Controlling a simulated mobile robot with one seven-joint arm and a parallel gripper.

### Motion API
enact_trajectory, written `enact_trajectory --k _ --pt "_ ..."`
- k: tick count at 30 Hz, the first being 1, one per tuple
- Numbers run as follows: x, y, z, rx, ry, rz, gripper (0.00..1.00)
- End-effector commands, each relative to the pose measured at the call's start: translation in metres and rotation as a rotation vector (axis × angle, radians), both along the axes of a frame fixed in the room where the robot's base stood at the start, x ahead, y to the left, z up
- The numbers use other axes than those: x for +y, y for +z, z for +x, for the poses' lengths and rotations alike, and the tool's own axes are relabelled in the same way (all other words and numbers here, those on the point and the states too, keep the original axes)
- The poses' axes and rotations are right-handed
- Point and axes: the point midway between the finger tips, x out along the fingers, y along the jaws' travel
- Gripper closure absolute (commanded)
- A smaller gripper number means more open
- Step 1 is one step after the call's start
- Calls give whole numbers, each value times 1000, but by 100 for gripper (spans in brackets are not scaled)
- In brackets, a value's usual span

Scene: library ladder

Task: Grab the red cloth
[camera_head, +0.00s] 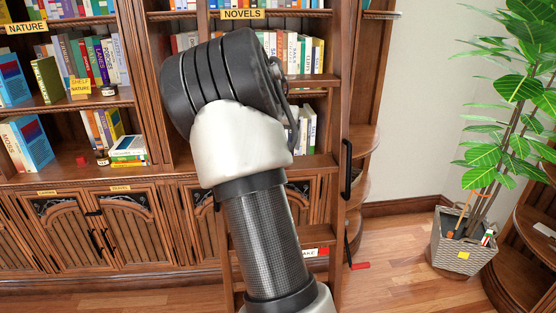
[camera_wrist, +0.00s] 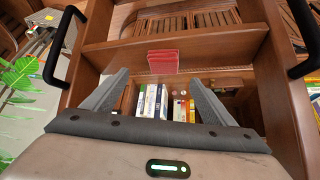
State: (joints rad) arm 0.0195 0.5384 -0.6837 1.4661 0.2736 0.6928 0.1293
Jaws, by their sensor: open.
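A folded-looking red piece (camera_wrist: 163,61), which seems to be the red cloth, shows in the wrist view at a wooden crosspiece. It lies ahead of my gripper (camera_wrist: 158,80), between the lines of the two fingers and beyond their tips. The fingers are spread with nothing between them, and I see no contact with the red piece. In the head view my arm hides the gripper. I cannot tell whether the red piece shows there.
A wooden ladder (camera_head: 338,200) with black handles (camera_head: 348,168) stands before the bookshelves. Its side rails flank my gripper in the wrist view. A small red object (camera_head: 360,266) lies on the floor. A potted plant (camera_head: 462,245) stands right, with clear floor between.

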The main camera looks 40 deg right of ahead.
Motion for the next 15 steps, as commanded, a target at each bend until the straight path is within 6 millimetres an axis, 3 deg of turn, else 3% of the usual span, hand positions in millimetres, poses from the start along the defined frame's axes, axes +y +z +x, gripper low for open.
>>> enact_trajectory --k 15 --pt "-16 -51 25 3 1 0 21"
